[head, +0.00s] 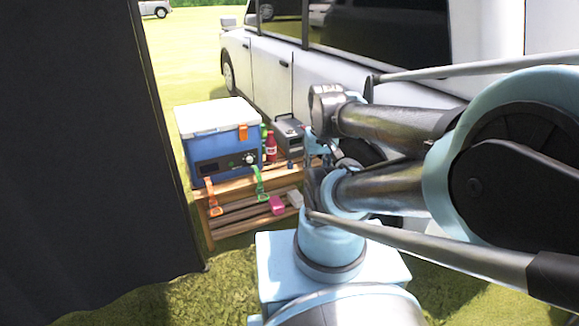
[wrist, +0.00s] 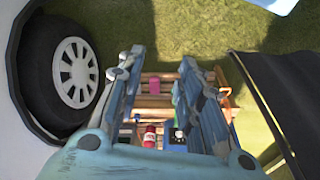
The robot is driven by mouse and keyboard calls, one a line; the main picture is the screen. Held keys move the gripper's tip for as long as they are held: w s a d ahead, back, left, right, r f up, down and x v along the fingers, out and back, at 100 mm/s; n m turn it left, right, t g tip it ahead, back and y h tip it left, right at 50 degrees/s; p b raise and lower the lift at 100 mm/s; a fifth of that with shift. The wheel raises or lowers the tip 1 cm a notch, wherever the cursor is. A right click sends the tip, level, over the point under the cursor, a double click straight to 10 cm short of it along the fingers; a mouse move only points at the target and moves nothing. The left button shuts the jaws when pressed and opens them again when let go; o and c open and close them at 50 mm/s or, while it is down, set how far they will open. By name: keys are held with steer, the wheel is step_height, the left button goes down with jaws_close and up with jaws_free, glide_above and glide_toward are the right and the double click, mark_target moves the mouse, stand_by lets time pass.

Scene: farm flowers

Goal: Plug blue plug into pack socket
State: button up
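The grey box (head: 289,136) on the wooden stand looks like the pack; its socket cannot be made out. A small blue item (head: 290,164) at the stand's edge may be the blue plug, but it is too small to tell. My gripper (wrist: 162,57) is open in the wrist view, its two blue fingers apart with nothing between them. It points toward the wooden stand, with the shelf seen beyond the fingers. In the head view my arm covers the right end of the stand and hides the fingertips.
A blue cooler (head: 225,153) with a white lid stands on the wooden stand (head: 231,229), beside a red bottle (head: 271,146). Orange (head: 211,195) and green (head: 259,182) straps hang in front. A pink item (head: 277,206) lies lower. A white vehicle (head: 262,66) stands behind; a dark panel (head: 80,150) blocks the left.

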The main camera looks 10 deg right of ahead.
steer(key=shift+o, duration=0.6)
steer(key=o, duration=0.3)
steer(key=shift+s+r, duration=0.2)
steer(key=shift+s, duration=0.05)
steer(key=w+r+m, duration=0.4)
steer(key=w+r, duration=0.4)
steer(key=w, duration=0.6)
steer(key=w+m+g, duration=0.1)
steer(key=w+m, duration=0.3)
steer(key=w, duration=1.2)
steer(key=w+f+m, duration=0.2)
steer(key=w+f, duration=0.5)
steer(key=w, duration=0.2)
steer(key=w+d+f+m+g+y, duration=0.1)
steer(key=w+f+m, duration=0.1)
steer(key=w+f, duration=0.6)
steer(key=w+d+f+m, duration=0.1)
steer(key=w+f+m, duration=0.1)
steer(key=w+f, duration=0.6)
steer(key=shift+w+d+f+m+g, duration=0.1)
steer(key=shift+w+f+m+g, duration=0.05)
steer(key=shift+w, duration=0.35)
steer(key=shift+w+f+m+g, duration=0.1)
steer(key=shift+w+m+g, duration=0.05)
steer(key=shift+w, duration=0.3)
steer(key=shift+f, duration=0.1)
